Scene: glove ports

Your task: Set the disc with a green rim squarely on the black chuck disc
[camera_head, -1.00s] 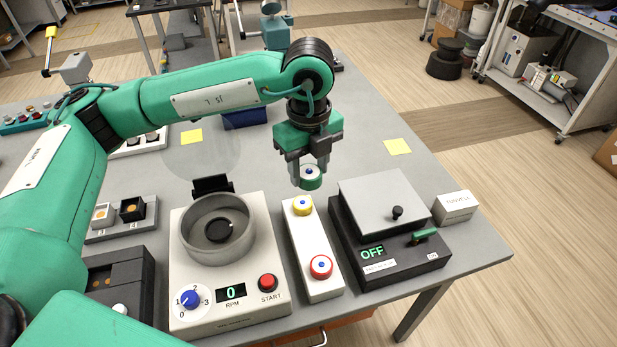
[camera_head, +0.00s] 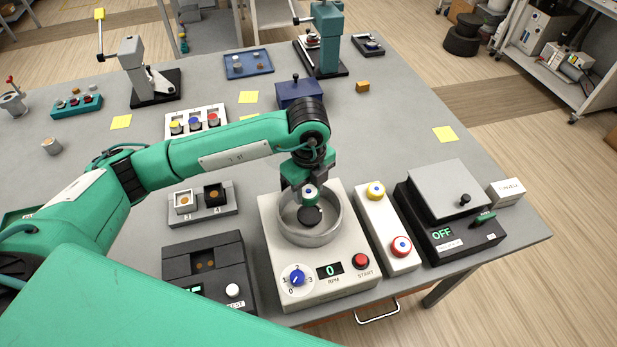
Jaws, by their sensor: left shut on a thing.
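The disc with a green rim (camera_head: 309,197) has a pale top with a blue dot. My left gripper (camera_head: 309,188) points down and is shut on this disc. It holds the disc over the grey bowl (camera_head: 285,228) of the white spin machine. The black chuck disc (camera_head: 310,216) shows inside the bowl just below the held disc in the picture. The held disc overlaps the chuck's far edge. I cannot tell whether the two touch. My right gripper is not in view.
Right of the spin machine (camera_head: 345,290) stands a white block with a yellow-rimmed disc (camera_head: 376,191) and a red-rimmed disc (camera_head: 401,246). Further right is a hotplate (camera_head: 450,195) reading OFF. The machine shows 0 RPM. A black box (camera_head: 205,275) stands to its left.

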